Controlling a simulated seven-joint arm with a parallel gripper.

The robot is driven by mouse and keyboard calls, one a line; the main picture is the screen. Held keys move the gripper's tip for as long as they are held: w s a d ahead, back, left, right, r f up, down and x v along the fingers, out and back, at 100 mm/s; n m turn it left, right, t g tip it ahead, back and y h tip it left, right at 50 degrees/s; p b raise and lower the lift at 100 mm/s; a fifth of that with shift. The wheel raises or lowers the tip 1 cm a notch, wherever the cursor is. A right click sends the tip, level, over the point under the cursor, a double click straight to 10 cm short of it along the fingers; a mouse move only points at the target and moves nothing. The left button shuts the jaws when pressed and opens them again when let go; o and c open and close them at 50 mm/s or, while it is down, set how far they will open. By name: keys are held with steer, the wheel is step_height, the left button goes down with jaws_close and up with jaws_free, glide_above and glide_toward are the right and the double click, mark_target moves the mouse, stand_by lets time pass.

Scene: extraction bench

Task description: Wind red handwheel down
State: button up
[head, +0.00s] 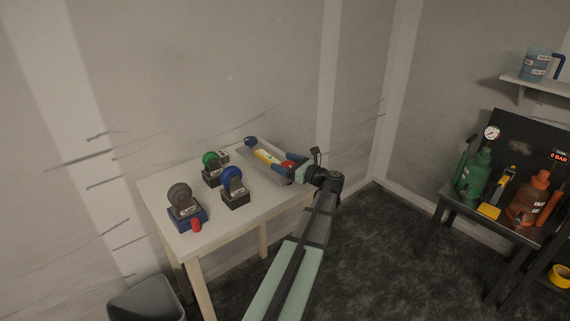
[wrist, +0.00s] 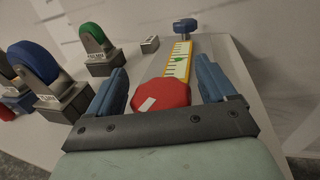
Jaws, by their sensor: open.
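The red handwheel (wrist: 162,97) is a faceted red knob with a white label, at the near end of a grey plate with a yellow scale strip (wrist: 178,60). It also shows as a small red patch in the head view (head: 287,164), partly hidden by my gripper. My gripper (wrist: 163,68) is open, with one blue finger on each side of the handwheel. Gaps show between the fingers and the wheel; I cannot tell the exact height difference. A blue knob (wrist: 185,25) stands at the far end of the scale, and the scale carries a green mark.
To the left on the white table (head: 243,212) stand mounted wheels: green (head: 209,158), blue (head: 232,176) and grey (head: 180,194). A small red cylinder (head: 196,225) sits at the table's front edge. A dark bench (head: 470,204) with bottles stands at right. A grey bin (head: 146,299) is below left.

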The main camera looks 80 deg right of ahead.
steer(key=shift+c, duration=0.5)
steer(key=c, duration=0.9)
steer(key=shift+o, duration=0.2)
steer(key=shift+m+g+h, duration=0.3)
steer(key=shift+m+h, duration=0.1)
steer(key=shift+h, duration=0.2)
steer(key=shift+m+g+h, duration=0.6)
steer(key=shift+h, duration=0.1)
steer(key=shift+s+d+m+g+h, duration=0.1)
steer(key=shift+d+m+g+h, duration=0.05)
steer(key=shift+m+g+h, duration=0.95)
steer(key=shift+s+d+m+g+h, duration=0.1)
steer(key=shift+m+g+h, duration=0.8)
steer(key=shift+g, duration=0.4)
steer(key=shift+s+d+g, duration=0.1)
steer(key=shift+g, duration=0.2)
